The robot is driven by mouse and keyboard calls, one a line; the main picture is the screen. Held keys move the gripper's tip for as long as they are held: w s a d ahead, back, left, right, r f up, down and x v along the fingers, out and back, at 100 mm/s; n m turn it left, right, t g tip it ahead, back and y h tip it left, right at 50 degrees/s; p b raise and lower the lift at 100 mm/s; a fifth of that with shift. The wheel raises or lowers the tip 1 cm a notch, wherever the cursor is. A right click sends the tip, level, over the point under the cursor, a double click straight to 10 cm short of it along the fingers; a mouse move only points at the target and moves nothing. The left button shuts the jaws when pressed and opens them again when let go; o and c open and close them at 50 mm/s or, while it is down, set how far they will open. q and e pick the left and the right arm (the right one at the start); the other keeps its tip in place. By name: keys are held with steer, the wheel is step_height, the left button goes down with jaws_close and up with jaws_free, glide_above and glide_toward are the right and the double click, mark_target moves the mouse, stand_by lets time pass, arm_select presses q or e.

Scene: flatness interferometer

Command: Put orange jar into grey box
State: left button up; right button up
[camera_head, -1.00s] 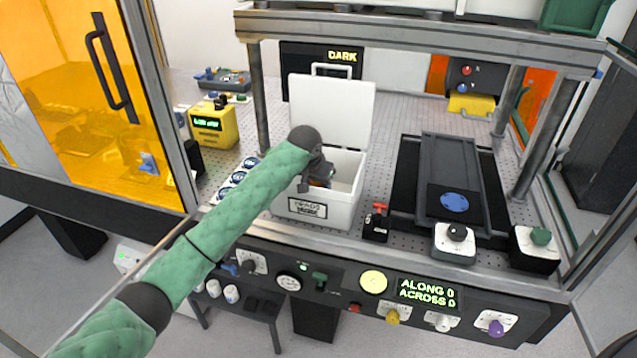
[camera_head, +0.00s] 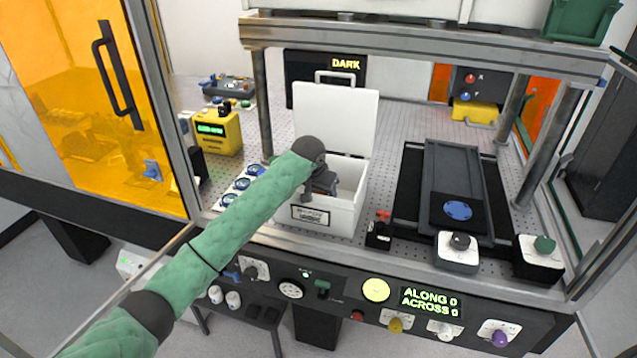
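A pale grey-white box (camera_head: 344,219) with a label on its front stands on the perforated bench. Its lid (camera_head: 335,118) is raised and leans back, so the box is open. My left arm reaches in from the left, and my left gripper (camera_head: 322,190) is over the box's opening, at its left part. The gripper's fingertips are small and partly hidden by the wrist, so I cannot tell whether they are open or shut. I cannot make out the orange jar now; the wrist and box walls hide part of the box's inside. My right gripper is not in view.
A black stage with a blue disc (camera_head: 458,210) stands right of the box, and a small block with a red lever (camera_head: 379,230) stands between them. Metal posts (camera_head: 262,100) and an upper beam frame the bench. A yellow meter (camera_head: 216,133) stands at left.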

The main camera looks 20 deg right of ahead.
arm_select(q)
steer(key=b+v, duration=0.3)
steer(key=v, duration=0.9)
steer(key=shift+r, duration=0.4)
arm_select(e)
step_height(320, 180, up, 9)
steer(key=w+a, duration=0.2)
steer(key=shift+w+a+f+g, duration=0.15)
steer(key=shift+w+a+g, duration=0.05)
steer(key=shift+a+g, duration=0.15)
